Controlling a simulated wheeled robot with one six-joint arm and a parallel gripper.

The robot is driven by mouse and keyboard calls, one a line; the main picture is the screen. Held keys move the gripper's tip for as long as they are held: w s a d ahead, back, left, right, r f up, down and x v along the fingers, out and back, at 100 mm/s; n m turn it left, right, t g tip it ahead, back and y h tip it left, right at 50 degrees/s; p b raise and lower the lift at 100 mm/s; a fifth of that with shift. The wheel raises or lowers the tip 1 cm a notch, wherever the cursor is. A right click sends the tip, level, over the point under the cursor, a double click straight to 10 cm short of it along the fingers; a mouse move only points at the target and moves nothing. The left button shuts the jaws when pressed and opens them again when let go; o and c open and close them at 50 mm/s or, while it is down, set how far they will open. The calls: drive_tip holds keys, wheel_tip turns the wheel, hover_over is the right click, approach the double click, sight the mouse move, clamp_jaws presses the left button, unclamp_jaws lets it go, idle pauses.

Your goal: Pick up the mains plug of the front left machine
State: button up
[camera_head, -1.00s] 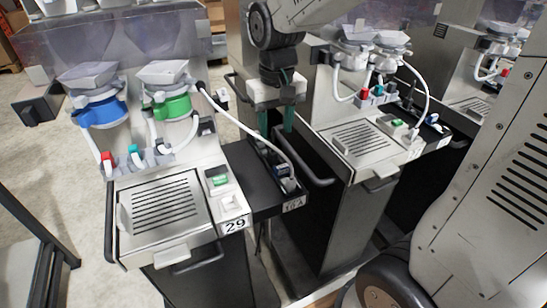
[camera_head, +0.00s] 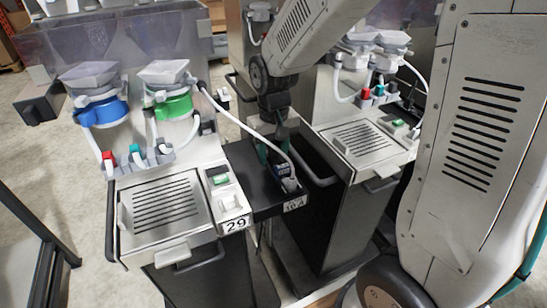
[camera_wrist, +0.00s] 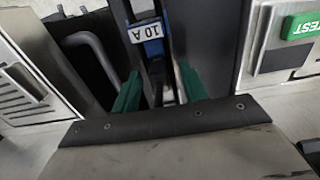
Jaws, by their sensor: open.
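The front left machine (camera_head: 160,205), marked 29, has a white cable (camera_head: 243,124) that arches right to a grey mains plug (camera_head: 290,184). The plug is at the near end of a black shelf (camera_head: 250,190), by a 10 A label, which also shows in the wrist view (camera_wrist: 144,30). A blue part (camera_head: 283,170) is just behind the plug. My gripper (camera_head: 275,158) is open, low over the shelf and close behind the plug. In the wrist view its green fingers (camera_wrist: 160,92) stand apart on either side of a narrow dark strip. I cannot tell whether they touch anything.
A second machine (camera_head: 362,140) stands right of the shelf, with a dark handle bar (camera_head: 318,165) on its side. The green TEST button (camera_wrist: 301,25) is right of my fingers in the wrist view. The cable arches close beside my gripper.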

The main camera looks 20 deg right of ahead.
sight(273, 151)
clamp_jaws()
wheel_tip(273, 151, up, 10)
idle(0.6)
drive_tip(key=shift+r, duration=1.1)
idle(0.7)
wheel_tip(273, 151, up, 3)
drive_tip(key=shift+f, duration=0.1)
idle(0.3)
